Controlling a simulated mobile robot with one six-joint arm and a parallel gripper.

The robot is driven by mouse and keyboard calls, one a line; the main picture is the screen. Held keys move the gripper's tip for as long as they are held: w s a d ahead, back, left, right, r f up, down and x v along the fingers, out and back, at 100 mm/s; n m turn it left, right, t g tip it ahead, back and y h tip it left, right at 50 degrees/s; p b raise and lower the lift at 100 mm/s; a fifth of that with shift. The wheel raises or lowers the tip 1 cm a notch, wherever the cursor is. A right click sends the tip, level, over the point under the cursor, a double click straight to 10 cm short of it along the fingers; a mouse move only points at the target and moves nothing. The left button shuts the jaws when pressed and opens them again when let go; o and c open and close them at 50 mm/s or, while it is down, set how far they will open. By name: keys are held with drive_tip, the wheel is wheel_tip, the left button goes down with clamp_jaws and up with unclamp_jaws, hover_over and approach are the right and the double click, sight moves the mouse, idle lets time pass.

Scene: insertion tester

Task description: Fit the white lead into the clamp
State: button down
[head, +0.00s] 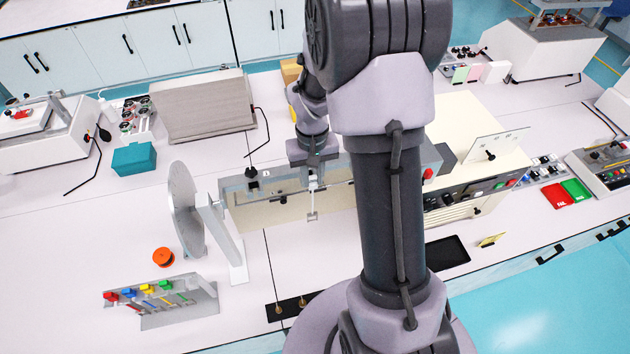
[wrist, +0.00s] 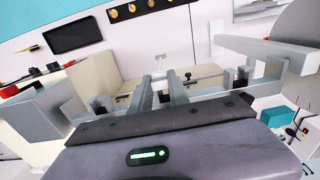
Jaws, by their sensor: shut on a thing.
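My gripper (head: 313,186) points down over the long grey-framed fixture, near its middle. In the wrist view my two fingers (wrist: 161,92) are close together, shut on what appears to be the white lead. A thin pale piece, taken as the white lead (head: 312,214), hangs below my fingers and ends in a small square shape. A thin rod with dark ends, which may be the clamp (wrist: 205,75), lies just right of my fingers in the wrist view. I cannot tell whether the lead touches it.
A rack of coloured leads (head: 188,300) stands at the front left, near an orange spool (head: 163,257). A grey disc (head: 185,205) stands upright left of the fixture. A black tray (head: 447,253) lies at the right.

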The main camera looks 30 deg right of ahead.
drive_tip(key=shift+w+d+p, duration=0.1)
drive_tip(key=shift+w+d, duration=0.15)
drive_tip(key=shift+w, duration=0.55)
drive_tip(key=shift+w+d+p, duration=0.1)
drive_tip(key=shift+w+d, duration=0.1)
drive_tip(key=shift+w, duration=0.6)
drive_tip(key=shift+w+d+p, duration=0.1)
drive_tip(key=shift+w+d, duration=0.15)
drive_tip(key=shift+w, duration=0.55)
drive_tip(key=shift+f+b, duration=0.95)
drive_tip(key=shift+b, duration=0.05)
drive_tip(key=shift+f+b, duration=0.3)
drive_tip(key=shift+f+b, duration=0.3)
drive_tip(key=c, duration=1.2)
unclamp_jaws()
drive_tip(key=shift+o, duration=0.2)
